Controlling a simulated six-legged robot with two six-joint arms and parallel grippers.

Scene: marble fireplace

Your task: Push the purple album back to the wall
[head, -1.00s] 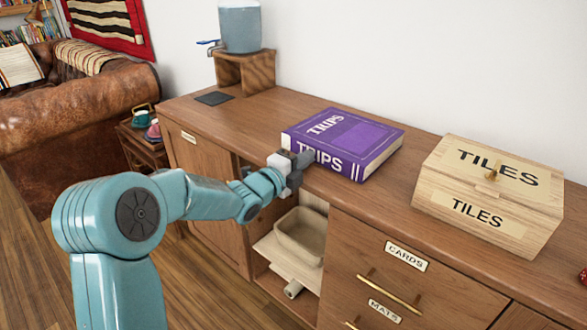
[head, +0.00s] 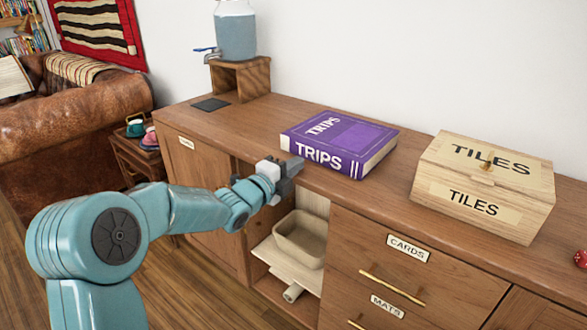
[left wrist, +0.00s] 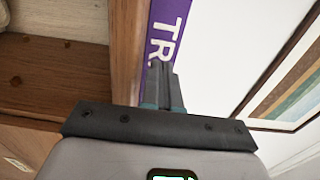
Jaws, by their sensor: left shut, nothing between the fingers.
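The purple album (head: 345,138), with "TRIPS" on its cover and spine, lies flat on the wooden cabinet top (head: 290,110). Its spine faces the front edge, and a strip of bare top shows between it and the white wall (head: 400,60). My left gripper (head: 296,164) is shut and empty, at the front edge of the top by the left end of the spine. In the left wrist view the shut fingers (left wrist: 162,85) point at the album's purple spine (left wrist: 168,40); I cannot tell whether they touch it. My right gripper is not in view.
A wooden TILES box (head: 485,185) stands right of the album. A water dispenser (head: 235,35) on a wooden stand (head: 240,78) and a dark square pad (head: 210,105) are to the left. Below is an open cubby with a beige bin (head: 300,240).

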